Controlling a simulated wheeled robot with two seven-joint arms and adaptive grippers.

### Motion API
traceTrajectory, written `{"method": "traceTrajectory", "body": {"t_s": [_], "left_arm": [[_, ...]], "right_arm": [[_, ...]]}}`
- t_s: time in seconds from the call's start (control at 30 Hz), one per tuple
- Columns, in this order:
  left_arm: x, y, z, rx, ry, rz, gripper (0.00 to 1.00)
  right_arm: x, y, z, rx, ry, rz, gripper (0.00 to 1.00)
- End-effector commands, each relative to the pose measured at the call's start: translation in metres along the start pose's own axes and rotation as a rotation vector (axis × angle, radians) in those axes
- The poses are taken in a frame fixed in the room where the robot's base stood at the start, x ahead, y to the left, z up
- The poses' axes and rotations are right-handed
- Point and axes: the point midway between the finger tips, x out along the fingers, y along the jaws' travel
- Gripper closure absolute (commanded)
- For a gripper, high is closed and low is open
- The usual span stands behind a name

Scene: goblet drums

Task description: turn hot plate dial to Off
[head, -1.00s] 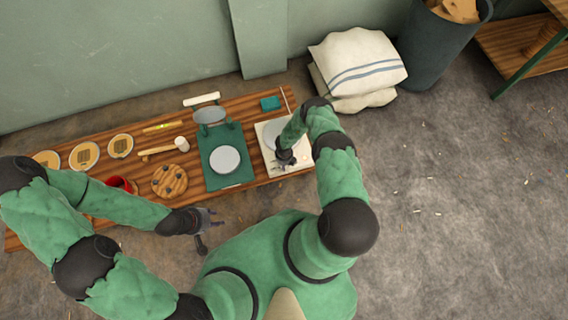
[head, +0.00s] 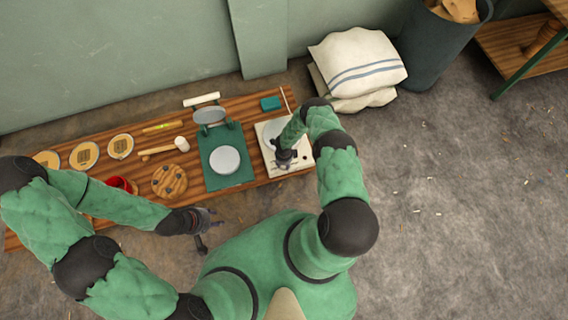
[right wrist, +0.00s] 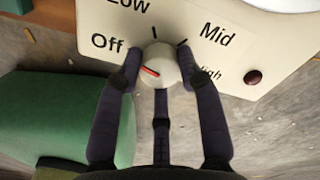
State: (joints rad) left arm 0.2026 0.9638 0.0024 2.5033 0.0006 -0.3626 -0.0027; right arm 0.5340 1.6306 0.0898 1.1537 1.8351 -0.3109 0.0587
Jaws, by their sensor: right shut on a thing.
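The cream hot plate (head: 270,166) stands at the right end of the wooden table; my right arm partly covers it. In the right wrist view its panel (right wrist: 185,18) reads Off, Low, Mid and High around a pale dial (right wrist: 160,62). The dial's red mark points left, toward the Off side; a finger covers part of that side, so exact alignment is unclear. My right gripper (right wrist: 158,68) is shut on the dial, a finger on each side; it also shows in the head view (head: 285,163). My left gripper (head: 211,224) is open and empty in front of the table.
A dark red lamp (right wrist: 253,77) sits on the panel. A green press (head: 232,172) with a round plate stands left of the hot plate. Sacks (head: 357,64) lie behind right.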

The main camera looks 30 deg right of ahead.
Motion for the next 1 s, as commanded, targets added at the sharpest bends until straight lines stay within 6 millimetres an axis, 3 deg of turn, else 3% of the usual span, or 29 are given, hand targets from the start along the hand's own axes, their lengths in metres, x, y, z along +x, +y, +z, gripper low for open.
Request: {"method": "traceTrajectory", "body": {"t_s": [0.4,1.0], "left_arm": [[0.0001,-0.0001,0.0,0.0,0.0,0.0,0.6],[0.0001,0.0,0.0,0.0,0.0,0.0,0.6]], "right_arm": [[0.0005,0.0004,0.0003,-0.236,-0.001,0.0,0.95],[0.0004,0.0005,0.0004,-0.287,-0.001,0.0,0.95]]}}
